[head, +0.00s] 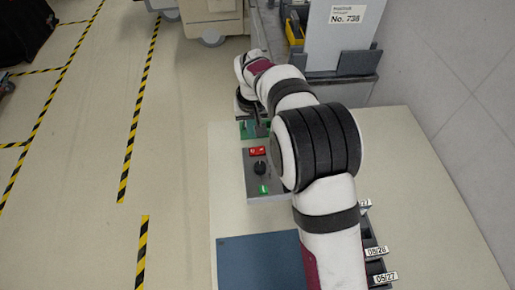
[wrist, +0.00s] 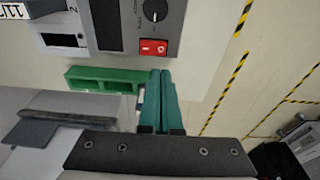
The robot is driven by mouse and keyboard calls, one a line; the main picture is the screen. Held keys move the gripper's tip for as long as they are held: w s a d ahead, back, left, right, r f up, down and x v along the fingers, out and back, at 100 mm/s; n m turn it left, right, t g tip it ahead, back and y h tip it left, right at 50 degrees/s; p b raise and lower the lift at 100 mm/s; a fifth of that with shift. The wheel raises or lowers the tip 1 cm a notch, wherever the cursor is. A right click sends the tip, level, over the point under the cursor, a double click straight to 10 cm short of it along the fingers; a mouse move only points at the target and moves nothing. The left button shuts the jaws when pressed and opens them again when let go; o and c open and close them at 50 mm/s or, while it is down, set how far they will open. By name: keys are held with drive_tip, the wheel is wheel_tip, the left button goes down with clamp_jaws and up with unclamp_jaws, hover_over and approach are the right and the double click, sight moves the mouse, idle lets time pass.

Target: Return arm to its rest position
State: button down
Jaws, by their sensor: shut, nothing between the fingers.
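My gripper (wrist: 160,74) shows in the wrist view with its two teal fingers pressed together and nothing between them. The fingertips appear beside the right end of a green slotted holder (wrist: 105,75); I cannot tell whether they touch it. In the head view my white arm reaches from the bottom over the table (head: 228,215) toward its far edge. The gripper there is mostly hidden behind the arm, close to the green holder (head: 247,131).
A grey control box (head: 252,182) with a red rocker switch (wrist: 155,47), a black knob and a green switch stands near the holder. A dark blue panel (head: 262,262) lies nearer. Labelled bins (head: 376,252) are partly hidden by the arm. A cart marked No. 738 (head: 338,40) stands beyond; striped floor is left.

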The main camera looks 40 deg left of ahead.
drive_tip(key=shift+r, duration=0.15)
drive_tip(key=d+r+m, duration=0.3)
drive_tip(key=d+r, duration=0.2)
drive_tip(key=d, duration=0.5)
drive_tip(key=d+r+m, duration=0.3)
drive_tip(key=d+r, duration=0.2)
drive_tip(key=d, duration=0.5)
drive_tip(key=s+d+r+m+g, duration=0.1)
drive_tip(key=s+d+r+m, duration=0.25)
drive_tip(key=s+d, duration=0.75)
drive_tip(key=s+d+f+m, duration=0.3)
drive_tip(key=s+d+m, duration=0.2)
drive_tip(key=s, duration=0.4)
drive_tip(key=shift+s+d+f+y, duration=0.15)
drive_tip(key=shift+s+d+y, duration=0.2)
drive_tip(key=shift+d, duration=0.35)
